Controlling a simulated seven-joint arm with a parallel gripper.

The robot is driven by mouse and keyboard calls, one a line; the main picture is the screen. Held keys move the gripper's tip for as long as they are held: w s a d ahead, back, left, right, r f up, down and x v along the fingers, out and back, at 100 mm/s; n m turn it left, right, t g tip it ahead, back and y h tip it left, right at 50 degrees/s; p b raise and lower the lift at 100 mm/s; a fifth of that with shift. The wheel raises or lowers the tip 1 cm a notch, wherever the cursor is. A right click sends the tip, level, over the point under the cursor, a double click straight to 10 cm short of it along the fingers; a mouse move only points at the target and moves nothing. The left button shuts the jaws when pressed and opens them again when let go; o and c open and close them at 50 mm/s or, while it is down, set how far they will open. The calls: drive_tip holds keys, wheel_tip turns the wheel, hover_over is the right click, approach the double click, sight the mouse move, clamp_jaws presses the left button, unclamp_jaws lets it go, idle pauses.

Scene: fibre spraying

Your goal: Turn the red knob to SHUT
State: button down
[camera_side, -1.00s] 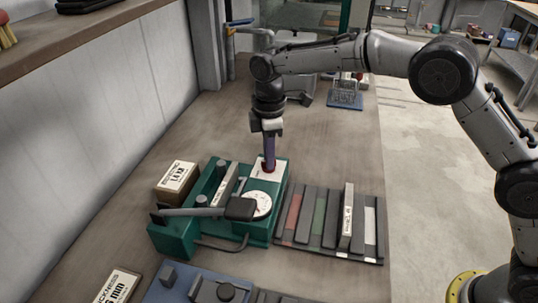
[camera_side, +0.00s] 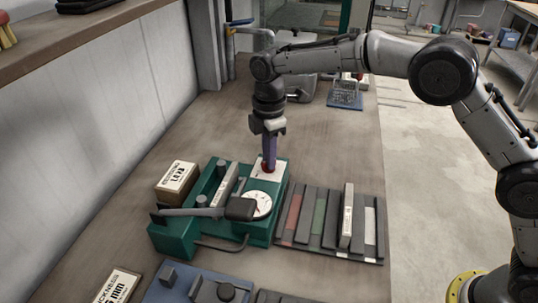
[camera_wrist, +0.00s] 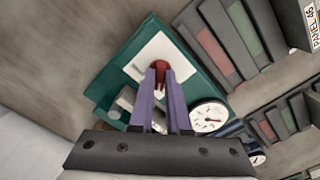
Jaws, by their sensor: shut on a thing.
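The red knob (camera_wrist: 160,67) sits on a white plate (camera_wrist: 147,50) at the end of a green machine (camera_wrist: 190,85). In the side view the knob (camera_side: 268,168) shows just below my fingertips, partly hidden by them. My gripper (camera_wrist: 162,72) points down with its purple fingers closed around the knob; in the side view the gripper (camera_side: 269,160) stands upright over the white plate. The plate's markings are too small to read, so I cannot tell which position the knob points to.
A white round dial (camera_side: 257,204) and a black-ended lever (camera_side: 240,208) are on the machine beside the plate. A labelled box (camera_side: 176,181) stands to the left. A rack of grey, red and green strips (camera_side: 330,222) lies to the right.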

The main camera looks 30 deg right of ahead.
drive_tip(key=c, duration=0.9)
unclamp_jaws()
drive_tip(key=shift+r, duration=0.1)
wheel_tip(320, 180, up, 14)
drive_tip(key=shift+f, duration=0.15)
